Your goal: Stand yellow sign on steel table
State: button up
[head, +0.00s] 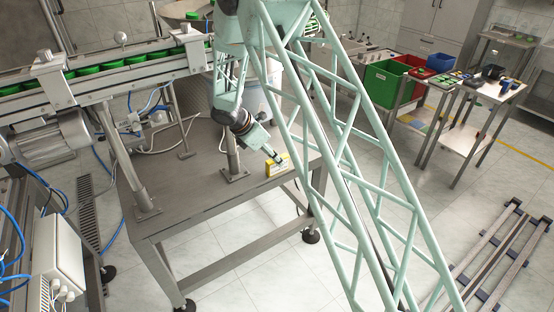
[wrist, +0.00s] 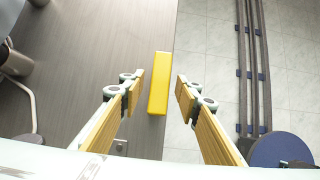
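The yellow sign (head: 277,166) stands upright on the steel table (head: 190,200), close to its right edge in the head view. In the wrist view the sign (wrist: 159,84) shows from above as a narrow yellow bar beside the table's edge. My gripper (wrist: 160,90) is open, with one finger on each side of the sign's near end and a gap on both sides. In the head view my gripper (head: 277,161) is right at the sign's top. Whether the sign's base rests fully flat is hard to tell.
A conveyor with green caps (head: 110,68) runs above the table's left part. A post foot (head: 235,174) is bolted to the table left of the sign. Beyond the table edge is open tiled floor (wrist: 206,60). A side table (head: 490,90) with small items stands at right.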

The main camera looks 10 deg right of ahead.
jog(key=shift+p+v, duration=0.6)
jog(key=shift+v, duration=2.05)
